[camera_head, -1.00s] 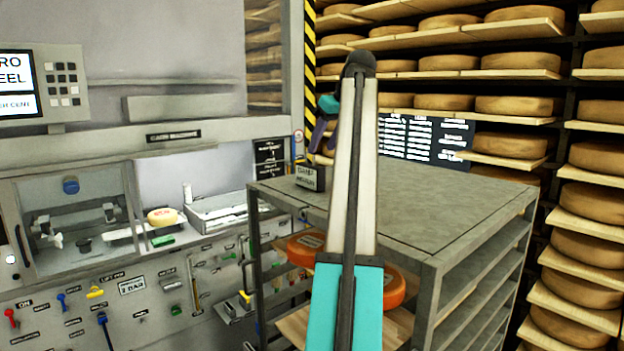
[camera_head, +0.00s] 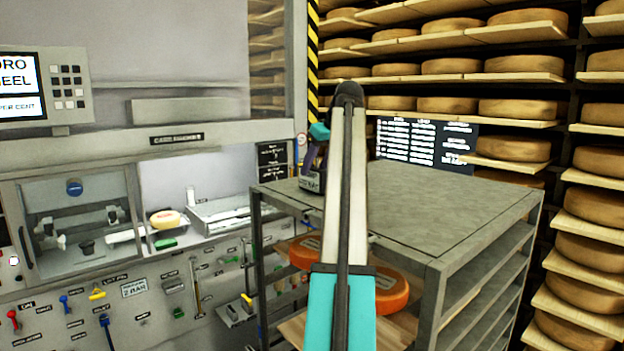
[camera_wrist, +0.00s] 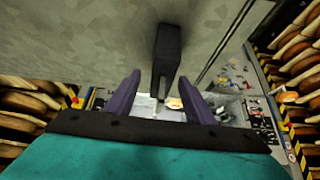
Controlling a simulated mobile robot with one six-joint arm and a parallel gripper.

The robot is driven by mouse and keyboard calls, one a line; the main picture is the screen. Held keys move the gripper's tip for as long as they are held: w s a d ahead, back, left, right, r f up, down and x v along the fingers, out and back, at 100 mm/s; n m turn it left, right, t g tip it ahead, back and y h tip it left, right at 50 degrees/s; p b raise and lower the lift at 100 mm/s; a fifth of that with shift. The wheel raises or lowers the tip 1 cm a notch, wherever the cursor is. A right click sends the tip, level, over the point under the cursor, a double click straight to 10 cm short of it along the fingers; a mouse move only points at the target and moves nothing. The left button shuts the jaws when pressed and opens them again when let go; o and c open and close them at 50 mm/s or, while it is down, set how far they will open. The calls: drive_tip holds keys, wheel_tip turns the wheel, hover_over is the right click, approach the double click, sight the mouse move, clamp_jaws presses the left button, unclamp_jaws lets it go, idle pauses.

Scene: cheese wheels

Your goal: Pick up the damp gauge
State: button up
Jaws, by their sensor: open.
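The damp gauge (camera_head: 311,184) is a small dark block with a pale label on its front. It stands on the grey top of the rack, near the back left corner. In the wrist view the gauge (camera_wrist: 166,50) is a dark upright shape between and slightly beyond the fingertips. My gripper (camera_head: 315,162) is at the gauge and hides its upper part in the head view. In the wrist view its two purple fingers (camera_wrist: 157,80) are apart, one on each side of the gauge, with visible gaps; I see no clear contact.
The grey rack (camera_head: 450,205) has a broad, clear top. Orange cheese wheels (camera_head: 390,290) lie on its shelf below. A machine panel (camera_head: 140,290) with levers and a tray is at left. Shelves of cheese wheels (camera_head: 515,110) and a black board (camera_head: 425,143) stand behind.

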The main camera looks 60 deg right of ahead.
sight(309, 178)
drive_tip(key=shift+w+f, duration=0.15)
drive_tip(key=shift+f, duration=0.1)
drive_tip(key=shift+w+f, duration=0.1)
drive_tip(key=shift+p+x, duration=1.65)
drive_tip(key=shift+x, duration=0.8)
drive_tip(key=shift+a, duration=0.1)
clamp_jaws()
